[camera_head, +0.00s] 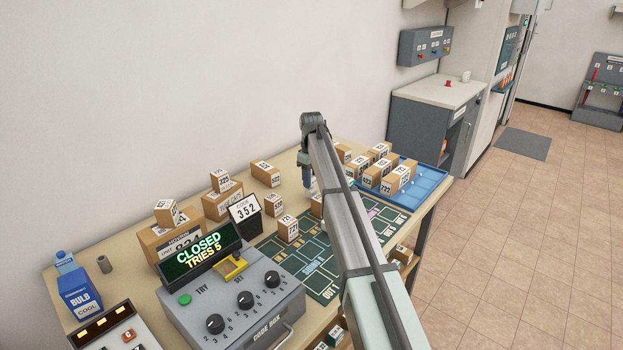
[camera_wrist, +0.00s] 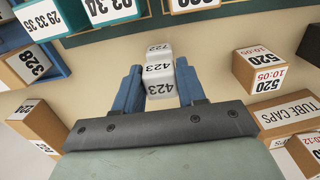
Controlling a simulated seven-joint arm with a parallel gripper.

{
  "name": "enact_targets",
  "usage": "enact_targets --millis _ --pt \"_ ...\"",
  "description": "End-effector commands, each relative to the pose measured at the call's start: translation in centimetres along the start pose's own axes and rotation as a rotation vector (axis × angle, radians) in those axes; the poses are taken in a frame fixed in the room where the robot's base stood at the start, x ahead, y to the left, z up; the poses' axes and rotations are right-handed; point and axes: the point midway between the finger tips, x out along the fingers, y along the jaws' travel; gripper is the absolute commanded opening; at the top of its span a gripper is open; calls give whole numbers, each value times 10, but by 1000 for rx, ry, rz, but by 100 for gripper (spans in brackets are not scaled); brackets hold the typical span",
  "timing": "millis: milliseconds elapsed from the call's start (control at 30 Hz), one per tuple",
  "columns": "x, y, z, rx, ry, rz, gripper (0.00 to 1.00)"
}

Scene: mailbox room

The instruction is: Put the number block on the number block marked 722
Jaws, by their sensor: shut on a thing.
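My gripper (camera_wrist: 158,88) has its two blue fingers on either side of a white number block marked 423 (camera_wrist: 160,82) and is shut on it. Right behind it in the wrist view is a white number block whose label seems to read 722 (camera_wrist: 158,49). The two look close together; I cannot tell whether they touch. In the head view my gripper (camera_head: 308,182) points down over the back of the table, and the arm hides much of what is around it. I cannot make out either number block there.
Brown boxes stand around: a box marked 520 (camera_wrist: 260,68), a tube caps box (camera_wrist: 290,122) and a box marked 328 (camera_wrist: 24,66). The blue tray (camera_head: 428,186) holds several boxes at the right. The code box (camera_head: 240,305) and green mat (camera_head: 318,262) lie nearer.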

Motion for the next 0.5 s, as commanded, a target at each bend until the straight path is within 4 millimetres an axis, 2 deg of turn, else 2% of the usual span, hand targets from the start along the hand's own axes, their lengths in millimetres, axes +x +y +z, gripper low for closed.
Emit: enact_targets --millis 100,133,367,500 --pt "3 0 0 0 0 0 11" --pt "3 0 0 0 0 0 43" --pt "2 0 0 0 0 0 65" --pt "2 0 0 0 0 0 65"
